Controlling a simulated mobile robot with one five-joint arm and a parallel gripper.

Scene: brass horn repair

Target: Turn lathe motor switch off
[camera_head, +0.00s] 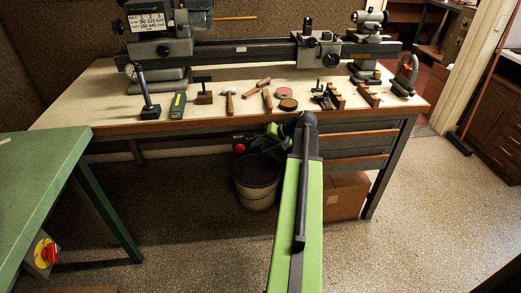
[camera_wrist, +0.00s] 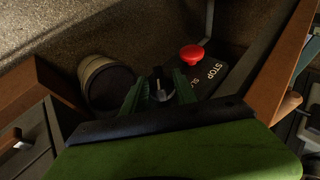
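A dark switch panel (camera_wrist: 222,68) lettered "STOP" hangs under the bench front. It carries a red mushroom button (camera_wrist: 192,54), which also shows in the head view (camera_head: 240,148). A dark rotary knob (camera_wrist: 161,93) with a pale mark shows between my gripper's fingers, left of the red button; it looks like the motor switch. My gripper (camera_wrist: 159,82) has its two green fingers apart, one on each side of the knob. I cannot tell whether they touch it. In the head view my gripper (camera_head: 268,138) is at the bench's front edge, and the knob is hidden there.
The lathe (camera_head: 250,52) stands on the bench (camera_head: 105,100), with several hand tools along its front. A bin (camera_head: 257,187) and a cardboard box (camera_head: 345,195) stand below. A green table (camera_head: 35,165) at left bears a red-and-yellow switch (camera_head: 47,252). The floor at right is clear.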

